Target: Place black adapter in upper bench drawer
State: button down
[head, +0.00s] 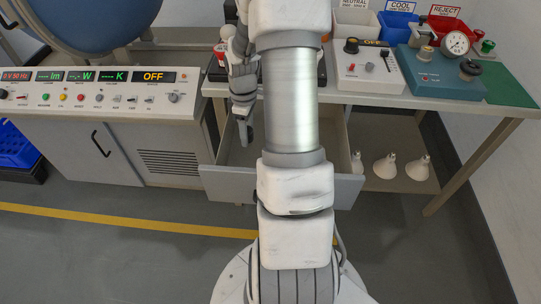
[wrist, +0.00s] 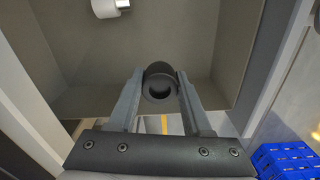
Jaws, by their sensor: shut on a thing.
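My gripper (wrist: 160,100) is shut on the black adapter (wrist: 160,84), a short dark cylinder with a round hollow, held between the fingertips in the wrist view. In the head view my gripper (head: 245,136) points down over the open upper bench drawer (head: 222,183), near its left side. The drawer's bare floor (wrist: 85,88) lies beneath the adapter in the wrist view. The adapter cannot be made out clearly in the head view, and my arm hides much of the drawer's middle.
A white object with a metal end (wrist: 108,9) lies in the drawer. Several white bulbs (head: 385,165) stand on the lower shelf at right. The bench top holds a white control box (head: 368,73) and a teal gauge box (head: 440,75). A blue crate (head: 18,145) stands at far left.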

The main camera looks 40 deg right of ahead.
notch_tip(320, 180, down, 9)
jog(key=b, duration=0.3)
jog(key=shift+f, duration=0.15)
jog(key=shift+c, duration=1.7)
grip_release()
notch_tip(320, 180, up, 12)
jog(key=p, duration=0.4)
